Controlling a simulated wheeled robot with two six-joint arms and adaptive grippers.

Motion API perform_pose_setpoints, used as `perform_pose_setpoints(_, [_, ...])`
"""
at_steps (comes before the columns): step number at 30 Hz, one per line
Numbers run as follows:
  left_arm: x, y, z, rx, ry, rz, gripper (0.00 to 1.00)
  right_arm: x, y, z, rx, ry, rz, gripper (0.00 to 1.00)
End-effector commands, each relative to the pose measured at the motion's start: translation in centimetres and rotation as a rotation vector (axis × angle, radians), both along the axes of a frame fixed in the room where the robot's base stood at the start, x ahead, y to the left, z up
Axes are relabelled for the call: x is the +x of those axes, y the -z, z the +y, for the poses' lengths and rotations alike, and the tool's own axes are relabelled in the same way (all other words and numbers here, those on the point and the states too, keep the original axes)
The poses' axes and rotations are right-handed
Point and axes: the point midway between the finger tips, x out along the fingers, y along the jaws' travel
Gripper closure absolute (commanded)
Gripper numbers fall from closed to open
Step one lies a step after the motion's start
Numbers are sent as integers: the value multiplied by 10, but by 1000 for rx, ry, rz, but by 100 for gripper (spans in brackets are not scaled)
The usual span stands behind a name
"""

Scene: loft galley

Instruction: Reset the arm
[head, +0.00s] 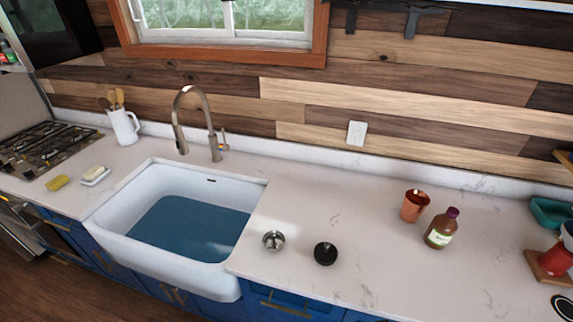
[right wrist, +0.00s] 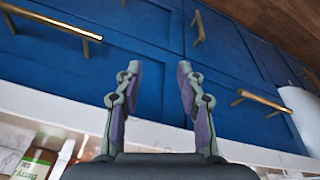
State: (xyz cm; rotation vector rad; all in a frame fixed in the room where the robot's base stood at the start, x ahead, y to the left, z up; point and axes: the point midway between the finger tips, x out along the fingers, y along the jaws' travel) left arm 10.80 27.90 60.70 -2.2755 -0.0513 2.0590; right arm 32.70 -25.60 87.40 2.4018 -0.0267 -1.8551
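In the right wrist view my right gripper (right wrist: 159,72) is open, with its two fingers apart and nothing between them. Behind the fingers are blue cabinet fronts (right wrist: 150,35) with brass handles. Neither of my arms nor grippers shows in the head view. My left gripper is out of view.
The white counter (head: 330,215) holds a copper cup (head: 414,205), a brown bottle (head: 441,229), a black round item (head: 325,253) and a small metal item (head: 273,240). A white sink (head: 120,250) with blue in its basin lies left. The back counter between faucet (head: 213,140) and cup is clear.

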Motion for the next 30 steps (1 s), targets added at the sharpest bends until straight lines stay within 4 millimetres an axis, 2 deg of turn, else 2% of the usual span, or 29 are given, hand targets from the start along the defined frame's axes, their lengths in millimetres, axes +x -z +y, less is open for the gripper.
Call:
perform_pose_setpoints(1, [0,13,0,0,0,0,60,-6,38,-3,1,3,17,61])
perform_pose_setpoints(2, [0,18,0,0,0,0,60,-10,59,-4,1,6,25,61])
perform_pose_setpoints(5, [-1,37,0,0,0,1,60,-33,139,-10,1,13,53,61])
perform_pose_setpoints(6, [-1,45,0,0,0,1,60,-47,173,-13,3,17,66,61])
perform_pose_setpoints(8, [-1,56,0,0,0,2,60,-72,221,-16,5,22,85,61])
perform_pose_setpoints(9, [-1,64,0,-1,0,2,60,-91,250,-18,5,25,95,61])
perform_pose_setpoints(12, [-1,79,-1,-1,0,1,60,-139,306,-21,8,32,122,61])
perform_pose_setpoints(13, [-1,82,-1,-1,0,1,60,-152,319,-21,9,34,127,61])
perform_pose_setpoints(15, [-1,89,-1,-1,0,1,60,-179,340,-22,10,37,140,61])
perform_pose_setpoints(19, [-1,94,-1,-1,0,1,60,-211,358,-22,12,40,152,61])
perform_pose_setpoints(22, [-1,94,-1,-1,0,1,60,-219,361,-22,13,41,154,61])
perform_pose_setpoints(30, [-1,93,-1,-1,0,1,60,-220,360,-22,13,40,155,61])
